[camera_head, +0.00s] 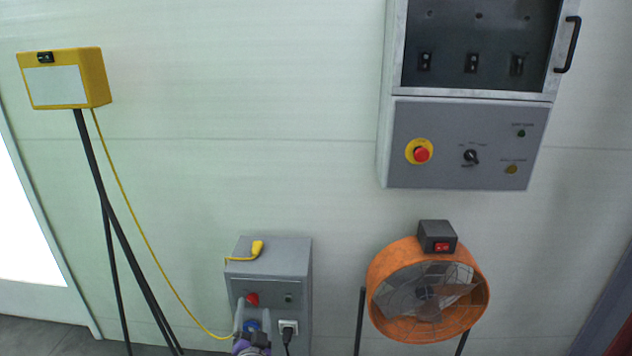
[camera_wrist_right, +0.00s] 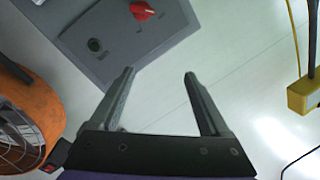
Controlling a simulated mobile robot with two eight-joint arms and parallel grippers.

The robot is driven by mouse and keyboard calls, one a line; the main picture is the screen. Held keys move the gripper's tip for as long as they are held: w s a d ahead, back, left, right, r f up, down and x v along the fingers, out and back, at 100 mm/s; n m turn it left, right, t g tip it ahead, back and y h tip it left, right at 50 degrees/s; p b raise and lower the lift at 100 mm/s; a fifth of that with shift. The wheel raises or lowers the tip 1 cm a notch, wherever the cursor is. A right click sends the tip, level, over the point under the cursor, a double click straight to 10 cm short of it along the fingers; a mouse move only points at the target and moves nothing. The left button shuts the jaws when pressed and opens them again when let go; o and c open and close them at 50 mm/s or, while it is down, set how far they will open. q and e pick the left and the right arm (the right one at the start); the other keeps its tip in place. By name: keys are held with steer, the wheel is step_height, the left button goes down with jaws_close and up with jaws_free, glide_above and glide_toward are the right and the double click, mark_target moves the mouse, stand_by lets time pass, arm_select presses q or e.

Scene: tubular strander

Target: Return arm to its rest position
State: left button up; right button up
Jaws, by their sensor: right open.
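My right gripper (camera_head: 251,318) shows at the bottom of the head view, in front of the lower grey box (camera_head: 268,259). Its two grey fingers point up and stand apart, with a purple wrist part below them. In the right wrist view the gripper (camera_wrist_right: 160,74) is open, with nothing between its fingers. That view is turned over, with the grey box's face (camera_wrist_right: 125,40) and its red knob (camera_wrist_right: 142,10) beyond the fingers. My left gripper is not in view.
An orange fan (camera_head: 376,267) stands right of the box. A yellow plug (camera_head: 257,247) lies on the box. A grey control cabinet (camera_head: 460,145) hangs above the fan. The wall between is bare.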

steer(key=s+d+r+n+g+y, duration=0.2)
steer(key=s+d+r+n, duration=0.15)
steer(key=d, duration=0.35)
steer(key=s+d+r+n+g+y, duration=0.1)
steer(key=s+d+r+n+g, duration=0.15)
steer(key=s+d, duration=0.3)
steer(key=s+d+f+g+h, duration=0.2)
steer(key=s+d+f+g, duration=0.15)
steer(key=s+d, duration=0.55)
steer(key=s+d+f+g+h, duration=0.2)
steer(key=s+d+f+g, duration=0.3)
steer(key=s, duration=0.6)
steer(key=s+d+f+g+h, duration=0.1)
steer(key=s+d+f+h, duration=0.1)
steer(key=s+d, duration=0.75)
arm_select(q)
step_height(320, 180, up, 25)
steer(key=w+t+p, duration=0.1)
steer(key=p, duration=2)
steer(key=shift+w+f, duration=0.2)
arm_select(e)
step_height(320, 180, up, 24)
steer(key=w+a+t, duration=0.1)
steer(key=shift+a+f, duration=0.15)
steer(key=shift+f, duration=0.05)
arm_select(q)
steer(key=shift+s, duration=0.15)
